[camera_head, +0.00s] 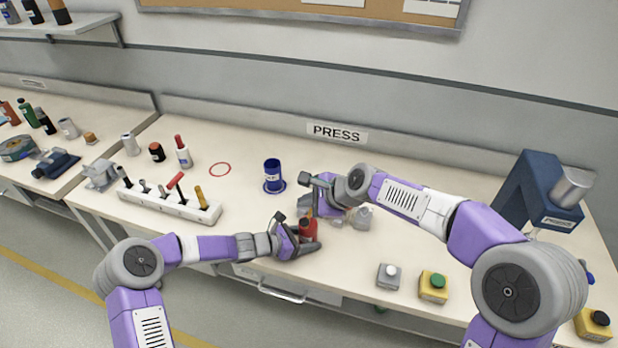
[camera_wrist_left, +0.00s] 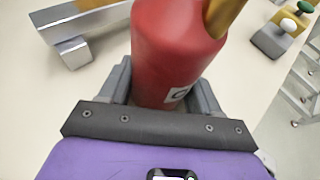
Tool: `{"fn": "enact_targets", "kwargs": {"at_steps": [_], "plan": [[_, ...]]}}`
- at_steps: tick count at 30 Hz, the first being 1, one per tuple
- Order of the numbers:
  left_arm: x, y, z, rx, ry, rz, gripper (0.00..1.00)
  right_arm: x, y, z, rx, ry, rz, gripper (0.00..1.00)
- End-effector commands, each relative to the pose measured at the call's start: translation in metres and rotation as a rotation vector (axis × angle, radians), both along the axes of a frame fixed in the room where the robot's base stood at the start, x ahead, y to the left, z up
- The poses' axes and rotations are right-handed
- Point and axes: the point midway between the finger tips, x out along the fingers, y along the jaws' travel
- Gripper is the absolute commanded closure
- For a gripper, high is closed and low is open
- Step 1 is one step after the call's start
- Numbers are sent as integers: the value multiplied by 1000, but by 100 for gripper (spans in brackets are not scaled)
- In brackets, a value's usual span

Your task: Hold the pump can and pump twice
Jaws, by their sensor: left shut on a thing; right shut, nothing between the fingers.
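The red pump can (camera_head: 309,229) stands near the front edge of the bench, with a small label on its side in the left wrist view (camera_wrist_left: 175,45). My left gripper (camera_head: 301,236) is shut around the can's body; its grey fingers flank the can in the wrist view (camera_wrist_left: 165,95). A gold-coloured part (camera_wrist_left: 224,14) shows at the can's upper right there. My right gripper (camera_head: 314,193) is shut and empty, right above the can in the head view. The can's top is hidden behind it, so I cannot tell whether they touch.
A blue cup (camera_head: 273,174) stands behind the can. A white rack (camera_head: 165,203) of tools lies left. A grey box with a white button (camera_head: 388,276) and a yellow box with a green button (camera_head: 433,287) lie right. A blue press (camera_head: 535,190) stands far right.

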Motion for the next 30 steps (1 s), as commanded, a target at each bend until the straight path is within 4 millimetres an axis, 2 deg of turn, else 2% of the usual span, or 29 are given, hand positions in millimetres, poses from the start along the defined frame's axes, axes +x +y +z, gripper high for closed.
{"fn": "enact_targets", "kwargs": {"at_steps": [14, 15, 19, 20, 30], "plan": [[0, 0, 0, 0, 0, 0, 73, 0, 0, 0, 0, 0, 0, 100], [0, 0, 0, 0, 0, 0, 31, 0, 0, 0, 0, 0, 0, 100], [0, 0, 0, 0, 0, 0, 11, 0, 0, 0, 0, 0, 0, 100], [0, 0, 0, 0, 0, 0, 7, 0, 0, 0, 0, 0, 0, 100], [-1, 3, 1, 0, 0, 1, 7, 0, 0, 0, 0, 0, 0, 100]]}}
